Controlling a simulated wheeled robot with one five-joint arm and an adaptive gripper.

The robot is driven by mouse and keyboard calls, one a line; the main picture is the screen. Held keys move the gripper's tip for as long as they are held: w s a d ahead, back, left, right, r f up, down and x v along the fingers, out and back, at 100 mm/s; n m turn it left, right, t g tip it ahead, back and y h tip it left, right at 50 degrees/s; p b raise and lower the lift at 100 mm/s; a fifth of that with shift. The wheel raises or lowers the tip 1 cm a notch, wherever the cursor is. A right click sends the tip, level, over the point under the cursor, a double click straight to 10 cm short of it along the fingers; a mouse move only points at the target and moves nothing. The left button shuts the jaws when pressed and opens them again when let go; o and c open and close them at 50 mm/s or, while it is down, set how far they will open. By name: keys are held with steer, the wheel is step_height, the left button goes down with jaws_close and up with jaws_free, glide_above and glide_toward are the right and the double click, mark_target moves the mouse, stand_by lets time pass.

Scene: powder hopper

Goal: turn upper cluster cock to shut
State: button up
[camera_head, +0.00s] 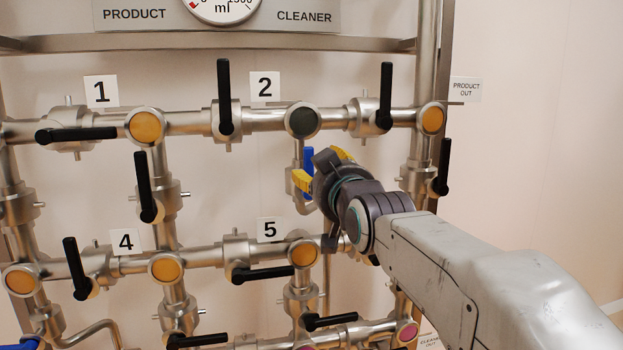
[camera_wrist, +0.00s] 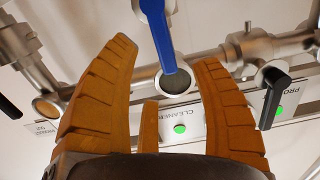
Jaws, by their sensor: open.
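A blue lever handle (camera_head: 308,158), which I take to be the upper cluster cock's, stands upright below the dark round sight glass (camera_head: 303,120) right of label 2. My gripper (camera_head: 320,168) is at this handle and hides part of it and its valve body. The fingers are wide apart, with visible room on both sides of the handle.
Black lever handles (camera_head: 225,97) sit on the steel pipes around. One vertical black handle (camera_head: 386,95) is above right of my gripper, and a horizontal one (camera_head: 262,274) is below left.

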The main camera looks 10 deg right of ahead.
mark_target(308, 173)
steer(key=shift+w+r+p, duration=0.2)
steer(key=shift+w+p, duration=0.35)
steer(key=shift+w, duration=1.4)
steer(key=shift+w+r+p, duration=0.15)
steer(key=shift+w+p, duration=0.4)
steer(key=shift+w, duration=1.35)
steer(key=shift+s, duration=0.1)
jaws_close()
